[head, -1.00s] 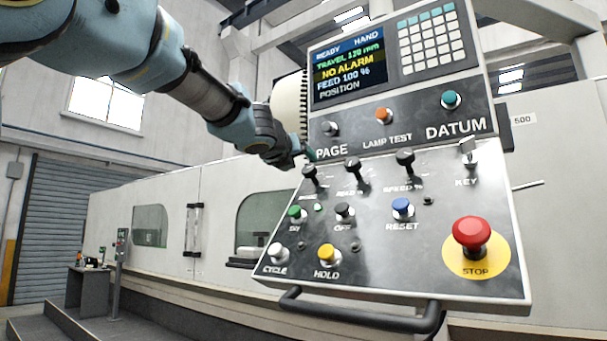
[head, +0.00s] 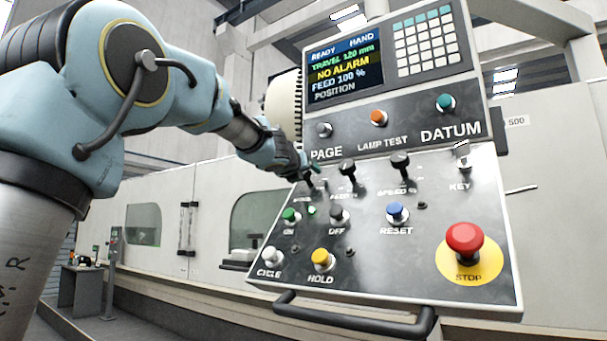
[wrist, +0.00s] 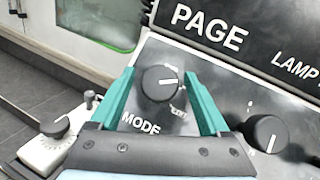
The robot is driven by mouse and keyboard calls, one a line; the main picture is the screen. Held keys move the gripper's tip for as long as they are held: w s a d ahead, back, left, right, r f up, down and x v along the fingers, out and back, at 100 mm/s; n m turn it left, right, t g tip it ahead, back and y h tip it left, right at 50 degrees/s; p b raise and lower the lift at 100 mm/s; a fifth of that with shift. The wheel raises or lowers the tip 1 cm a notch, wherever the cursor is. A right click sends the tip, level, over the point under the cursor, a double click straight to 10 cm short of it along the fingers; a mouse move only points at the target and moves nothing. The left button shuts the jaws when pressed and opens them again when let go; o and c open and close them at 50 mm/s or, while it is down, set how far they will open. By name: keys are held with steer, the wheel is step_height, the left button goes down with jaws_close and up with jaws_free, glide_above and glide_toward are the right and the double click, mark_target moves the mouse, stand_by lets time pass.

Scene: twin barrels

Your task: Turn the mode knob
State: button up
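The mode knob (wrist: 160,84) is a round black knob with a white pointer line, above the word MODE in the wrist view. Its line points to the right in that picture. My gripper (wrist: 160,70) has its two teal fingers apart, one on each side of the knob. Narrow gaps seem to show between fingers and knob; I cannot tell whether either touches. In the head view my gripper (head: 312,168) is at the upper left of the sloping panel and partly hides the mode knob (head: 314,183).
A second black knob (wrist: 266,133) lies close to the right of my gripper. The green ON button (head: 290,215) sits below the mode knob, and the red STOP button (head: 465,238) is at the lower right. The screen (head: 345,69) reads READY, HAND and NO ALARM.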

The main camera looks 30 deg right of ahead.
jaws_close()
stand_by(0.4)
steer(key=shift+w+m, duration=0.1)
steer(key=shift+m, duration=0.3)
steer(key=m+g+h+b, duration=0.1)
steer(key=m, duration=0.1)
steer(key=m+g+h+b, duration=0.1)
steer(key=m, duration=0.1)
steer(key=shift+a+f+h, duration=0.1)
steer(key=shift+f+h, duration=0.05)
steer(key=shift+h, duration=0.15)
steer(key=m+g+h, duration=0.1)
steer(key=m+g, duration=0.1)
steer(key=m, duration=0.2)
steer(key=shift+g+h+b, duration=0.3)
steer(key=shift+g+b, duration=0.05)
steer(key=shift+g, duration=0.05)
steer(key=m+g, duration=0.2)
steer(key=m, duration=0.1)
steer(key=m+g, duration=0.1)
steer(key=shift+r+m+h+p, duration=0.25)
steer(key=shift+m+h+p, duration=0.15)
steer(key=shift+m+g+p, duration=0.6)
steer(key=shift+m+g, duration=0.6)
steer(key=shift+m, duration=0.3)
steer(key=shift+m+g, duration=0.3)
